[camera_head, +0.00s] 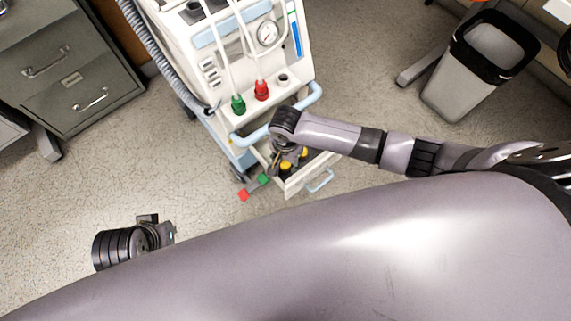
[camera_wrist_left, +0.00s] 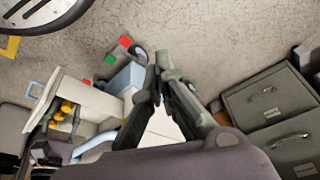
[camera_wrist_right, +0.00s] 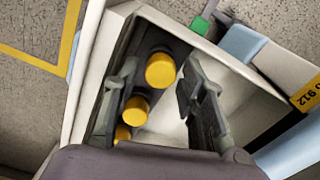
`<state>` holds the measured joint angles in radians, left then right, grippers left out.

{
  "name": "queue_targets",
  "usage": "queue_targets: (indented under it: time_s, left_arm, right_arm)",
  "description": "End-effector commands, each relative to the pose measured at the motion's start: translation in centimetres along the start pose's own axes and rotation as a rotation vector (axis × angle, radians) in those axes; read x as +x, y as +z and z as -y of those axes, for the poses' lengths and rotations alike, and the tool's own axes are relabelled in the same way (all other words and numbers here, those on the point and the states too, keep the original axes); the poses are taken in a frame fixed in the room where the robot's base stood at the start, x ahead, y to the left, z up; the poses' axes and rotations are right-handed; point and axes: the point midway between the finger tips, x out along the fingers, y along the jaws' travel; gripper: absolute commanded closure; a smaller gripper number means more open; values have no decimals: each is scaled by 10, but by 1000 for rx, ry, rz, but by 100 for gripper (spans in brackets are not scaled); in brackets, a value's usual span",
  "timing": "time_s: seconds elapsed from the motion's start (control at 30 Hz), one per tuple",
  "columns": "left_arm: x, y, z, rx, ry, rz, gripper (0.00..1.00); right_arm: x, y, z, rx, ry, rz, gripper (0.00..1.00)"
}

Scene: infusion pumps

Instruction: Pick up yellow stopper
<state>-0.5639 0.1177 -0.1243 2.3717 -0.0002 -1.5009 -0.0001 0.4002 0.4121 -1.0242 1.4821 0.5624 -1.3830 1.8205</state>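Several yellow stoppers stand in the open drawer (camera_wrist_right: 235,88). The nearest one (camera_wrist_right: 160,70) shows between my right fingers in the right wrist view. A second (camera_wrist_right: 135,108) and a third (camera_wrist_right: 122,132) stand in a row behind it. My right gripper (camera_wrist_right: 158,88) is open and points down into the drawer; I cannot tell whether a finger touches a stopper. In the head view my right gripper (camera_head: 287,160) hides part of the drawer. My left gripper (camera_wrist_left: 157,68) has its fingertips together, with nothing seen between them, above the floor away from the drawer.
The drawer belongs to a white medical cart (camera_head: 240,60) with hoses and a blue handle. A red-and-green-ended piece (camera_head: 254,187) sticks out beside the drawer. A grey cabinet (camera_head: 65,70) stands left and a bin (camera_head: 480,70) right. The floor between is open.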

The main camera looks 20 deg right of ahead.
Motion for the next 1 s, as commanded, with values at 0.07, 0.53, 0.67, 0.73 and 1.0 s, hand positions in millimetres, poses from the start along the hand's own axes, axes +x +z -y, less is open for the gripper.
queue_targets:
  time_s: [0.07, 0.53, 0.67, 0.73, 1.0]
  left_arm:
    - [0, 0, 0, 0, 0, 0, 100]
    - [0, 0, 0, 0, 0, -1, 100]
    - [0, -1, 0, 0, 0, -3, 100]
    - [1, -2, 0, 0, 0, -5, 100]
    - [39, 5, -2, 3, 5, 25, 100]
  right_arm:
    - [0, 0, 0, 0, 0, 0, 70]
    - [0, 0, 0, 0, 0, 0, 87]
    - [-2, 0, 0, 0, 0, 0, 87]
    - [-5, 0, 0, 0, -1, 1, 87]
    - [-31, 0, 0, -1, -2, 1, 87]
